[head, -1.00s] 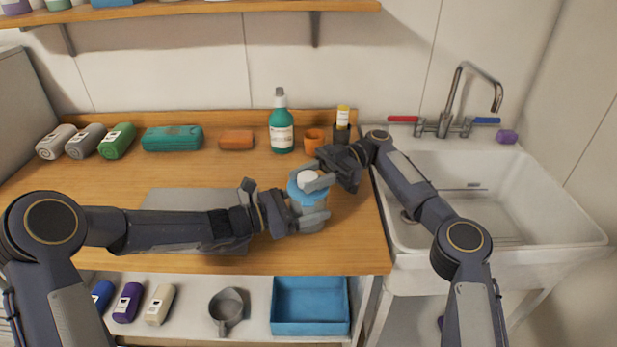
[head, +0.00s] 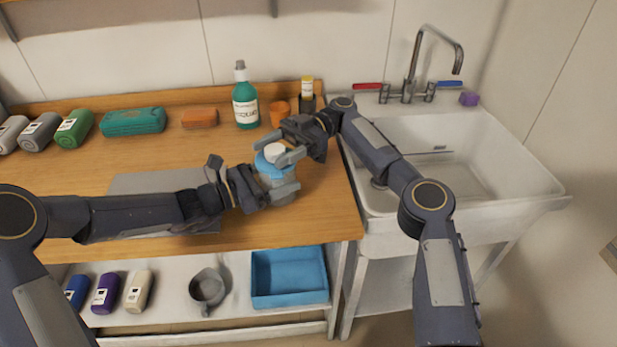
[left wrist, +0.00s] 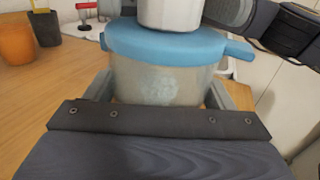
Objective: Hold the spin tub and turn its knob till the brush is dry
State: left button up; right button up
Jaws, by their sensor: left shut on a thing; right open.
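The spin tub (head: 273,168) stands on the wooden counter, with a blue lid and a white knob (head: 275,152) on top. In the left wrist view the tub's cloudy clear body (left wrist: 160,84) sits between my left fingers. My left gripper (head: 283,183) is shut on the tub body from the left. My right gripper (head: 288,149) is open at the knob, coming from the upper right; its fingers are beside the knob, and I cannot tell if they touch. The brush cannot be made out; the tub's inside is too cloudy to see.
A green pump bottle (head: 245,104), an orange cup (head: 280,114) and a dark holder (head: 308,104) with a yellow-topped item stand behind the tub. A grey mat (head: 150,184) lies under my left arm. The sink (head: 450,160) is at right. A blue tray (head: 289,278) sits on the lower shelf.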

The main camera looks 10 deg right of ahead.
jog(key=shift+d+m+t, duration=0.1)
jog(key=shift+m+t, duration=0.2)
jog(key=shift+t, duration=0.1)
